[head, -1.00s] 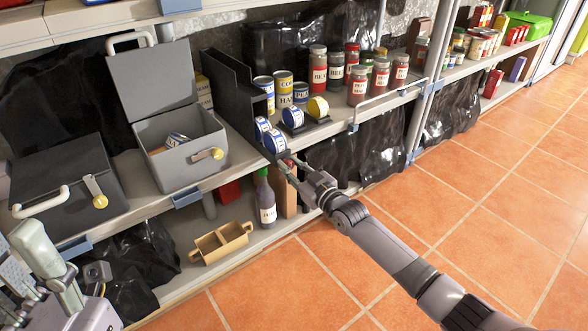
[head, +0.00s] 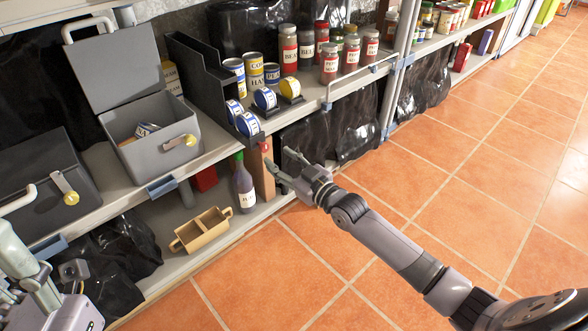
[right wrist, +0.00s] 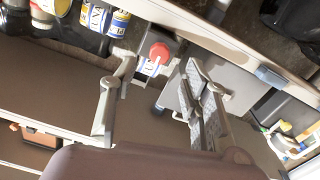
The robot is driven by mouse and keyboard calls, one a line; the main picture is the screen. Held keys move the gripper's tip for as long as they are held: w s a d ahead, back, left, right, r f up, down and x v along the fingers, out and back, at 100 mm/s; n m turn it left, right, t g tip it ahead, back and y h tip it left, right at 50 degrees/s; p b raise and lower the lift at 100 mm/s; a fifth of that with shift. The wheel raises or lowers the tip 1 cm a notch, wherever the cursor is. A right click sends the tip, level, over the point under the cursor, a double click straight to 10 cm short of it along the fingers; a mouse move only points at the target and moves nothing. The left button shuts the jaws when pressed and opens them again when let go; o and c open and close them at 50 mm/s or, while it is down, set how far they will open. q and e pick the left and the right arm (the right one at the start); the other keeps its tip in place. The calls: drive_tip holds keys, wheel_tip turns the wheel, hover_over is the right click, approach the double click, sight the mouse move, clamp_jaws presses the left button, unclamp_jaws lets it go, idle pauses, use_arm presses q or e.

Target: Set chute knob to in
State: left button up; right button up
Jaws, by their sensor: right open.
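The chute is a black stepped rack (head: 205,80) on the upper shelf, with blue-and-white cans (head: 248,124) at its low front end. A red knob (head: 265,145) shows just below and right of those cans. In the right wrist view the red knob (right wrist: 158,50) has a pale strip beside it and appears between my fingers, beyond the tips. My right gripper (head: 279,160) is open and empty, in front of the shelf edge and apart from the knob. My left gripper (head: 75,270) is partly visible at the lower left; its fingers are unclear.
Jars (head: 288,50) stand right, behind a rail. A bottle (head: 243,188) and a tan two-part tray (head: 202,230) are on the lower shelf. The tiled floor is clear.

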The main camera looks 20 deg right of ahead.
drive_tip(key=v, duration=0.5)
drive_tip(key=shift+s, duration=0.15)
